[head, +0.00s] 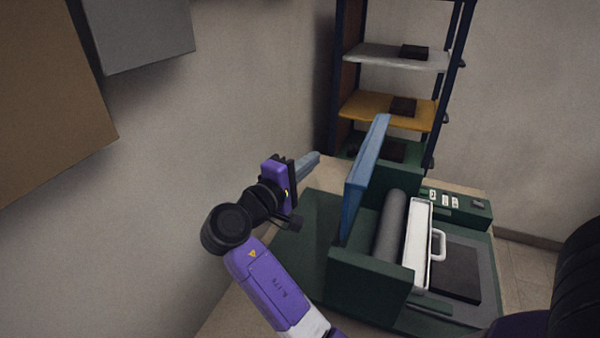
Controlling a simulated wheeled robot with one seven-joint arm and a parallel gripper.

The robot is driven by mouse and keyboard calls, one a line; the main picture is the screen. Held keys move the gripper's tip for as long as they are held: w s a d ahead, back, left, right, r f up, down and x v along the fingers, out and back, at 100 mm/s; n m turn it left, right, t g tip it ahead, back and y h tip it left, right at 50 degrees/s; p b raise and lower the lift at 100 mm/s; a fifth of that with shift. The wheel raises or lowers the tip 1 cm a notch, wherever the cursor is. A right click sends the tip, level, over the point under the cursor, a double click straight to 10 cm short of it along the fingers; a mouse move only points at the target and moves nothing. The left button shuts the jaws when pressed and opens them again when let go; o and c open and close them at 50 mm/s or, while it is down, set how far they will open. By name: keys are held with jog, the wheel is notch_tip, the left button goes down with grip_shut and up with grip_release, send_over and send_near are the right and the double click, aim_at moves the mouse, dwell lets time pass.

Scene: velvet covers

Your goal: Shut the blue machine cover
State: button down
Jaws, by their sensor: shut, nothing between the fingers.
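The blue machine cover (362,180) stands raised, close to upright, along the left side of the dark green machine (372,278). With it up, a grey roller (389,226) and a white tray-like part (419,236) with a light handle show inside the machine. My gripper (312,161) is shut and empty. It is just left of the cover, near its upper part, with its fingers pointing toward the cover's outer face. A small gap seems to lie between the fingertips and the cover; exact depth is hard to tell.
A shelf rack (398,58) with dark boxes stands behind the machine. A grey box (140,32) and a brown panel (50,95) hang at the upper left. A control panel (457,202) sits at the machine's back right. Free space lies left of my gripper by the wall.

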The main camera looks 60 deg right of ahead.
jog(key=s+d, duration=0.4)
jog(key=shift+s+r, duration=0.2)
jog(key=shift+s, duration=0.1)
jog(key=shift+s+d, duration=0.1)
